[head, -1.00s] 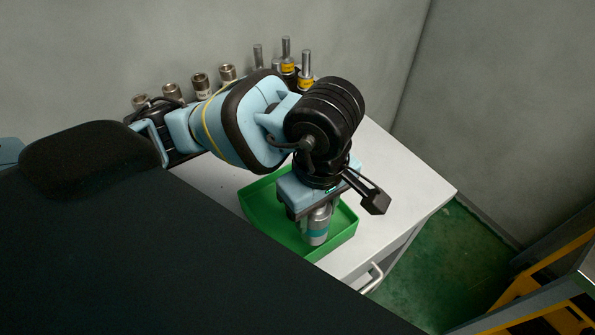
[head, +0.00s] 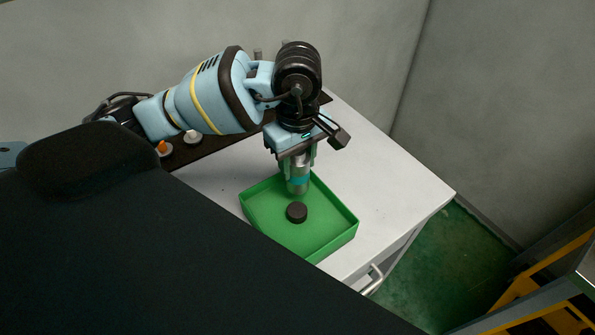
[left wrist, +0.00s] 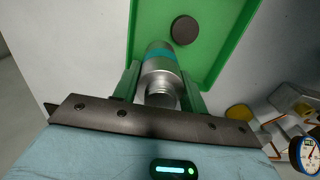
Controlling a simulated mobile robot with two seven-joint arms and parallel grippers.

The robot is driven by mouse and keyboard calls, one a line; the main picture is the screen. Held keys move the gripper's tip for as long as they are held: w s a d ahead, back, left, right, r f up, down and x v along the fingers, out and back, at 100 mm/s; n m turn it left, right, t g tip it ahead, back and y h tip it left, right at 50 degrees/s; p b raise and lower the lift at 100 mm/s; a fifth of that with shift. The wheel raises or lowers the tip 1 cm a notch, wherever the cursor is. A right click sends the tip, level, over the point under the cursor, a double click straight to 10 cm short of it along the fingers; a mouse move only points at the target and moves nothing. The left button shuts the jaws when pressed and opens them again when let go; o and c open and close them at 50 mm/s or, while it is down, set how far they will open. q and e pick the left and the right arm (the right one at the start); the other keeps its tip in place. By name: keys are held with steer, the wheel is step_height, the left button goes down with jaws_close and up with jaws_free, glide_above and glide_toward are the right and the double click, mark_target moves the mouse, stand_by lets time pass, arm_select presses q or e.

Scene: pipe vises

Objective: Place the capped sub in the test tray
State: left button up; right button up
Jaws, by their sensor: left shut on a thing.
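The capped sub (head: 298,182) is a silver cylinder with a teal band. My left gripper (head: 297,163) is shut on it and holds it roughly upright, pointing down. The sub also shows between the fingers in the left wrist view (left wrist: 160,72). The green test tray (head: 330,240) lies on the white cabinet top, and the sub's lower end overlaps its back part in the head view. I cannot tell how high the sub is above the tray. A dark round disc (head: 297,213) lies on the tray floor, just in front of the sub; it shows too in the left wrist view (left wrist: 185,30).
A dark strip behind the tray carries an orange-topped piece (head: 163,148) and a white piece (head: 193,136). My arm hides most of the back row. A round gauge (left wrist: 305,156) shows in the left wrist view. The white top right of the tray (head: 400,185) is clear.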

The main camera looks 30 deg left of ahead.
mark_target(298, 174)
arm_select(q)
steer(key=shift+f, duration=1.65)
steer(key=shift+f, duration=0.15)
steer(key=o, duration=1.3)
steer(key=shift+c, duration=0.2)
step_height(298, 174, up, 12)
steer(key=shift+r+p, duration=0.1)
steer(key=shift+p, duration=0.25)
steer(key=shift+s+d, duration=0.1)
